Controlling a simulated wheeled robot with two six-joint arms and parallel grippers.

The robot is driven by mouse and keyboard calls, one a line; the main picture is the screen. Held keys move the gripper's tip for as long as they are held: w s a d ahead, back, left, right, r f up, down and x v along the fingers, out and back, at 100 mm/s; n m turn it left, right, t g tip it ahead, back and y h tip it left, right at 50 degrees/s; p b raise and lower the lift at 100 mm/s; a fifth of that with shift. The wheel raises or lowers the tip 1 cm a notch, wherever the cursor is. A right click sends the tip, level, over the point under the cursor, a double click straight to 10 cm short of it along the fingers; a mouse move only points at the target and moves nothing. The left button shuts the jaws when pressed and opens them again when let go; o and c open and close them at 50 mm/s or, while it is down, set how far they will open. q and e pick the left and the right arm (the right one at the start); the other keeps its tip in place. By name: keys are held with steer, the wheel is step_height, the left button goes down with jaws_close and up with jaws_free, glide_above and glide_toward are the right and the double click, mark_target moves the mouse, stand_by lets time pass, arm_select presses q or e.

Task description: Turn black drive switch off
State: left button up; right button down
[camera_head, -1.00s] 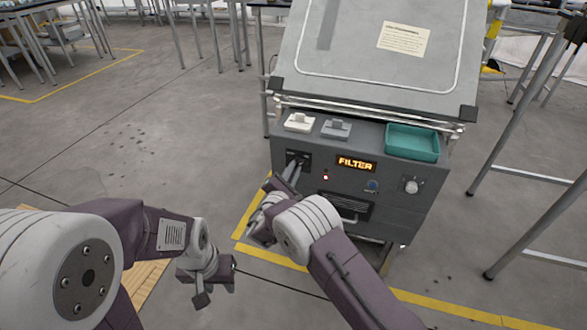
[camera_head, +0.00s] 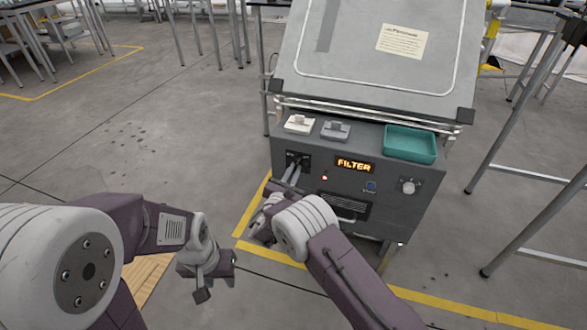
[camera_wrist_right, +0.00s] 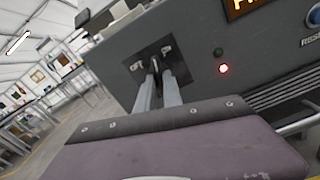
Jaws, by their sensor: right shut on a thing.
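The black drive switch (camera_wrist_right: 155,66) sits on a dark plate with small white markings at the left of the grey machine's front panel. The plate also shows in the head view (camera_head: 303,157), with the switch largely hidden there. My right gripper (camera_wrist_right: 158,80) is at the switch, its two thin grey fingers shut on the small black lever. In the head view my right gripper (camera_head: 293,172) reaches up to the plate from below. My left gripper (camera_head: 207,282) hangs low at the left, away from the machine; its finger gap is unclear.
An orange display (camera_head: 355,165) reads FILTER, and a red light (camera_wrist_right: 224,69) glows beside an unlit green one. A blue button (camera_head: 371,186) and a knob (camera_head: 408,187) are further right. A teal tray (camera_head: 411,143) sits on the ledge.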

steer(key=n+p, duration=0.2)
steer(key=n, duration=0.4)
steer(key=shift+d+r+p, duration=0.1)
steer(key=shift+d+p, duration=0.05)
steer(key=shift+p, duration=0.15)
steer(key=n+p, duration=0.1)
steer(key=n, duration=0.4)
steer(key=shift+s+d+n+p, duration=0.1)
steer(key=shift+n+p, duration=0.25)
steer(key=shift+n, duration=0.05)
steer(key=c, duration=1.5)
jaws_free()
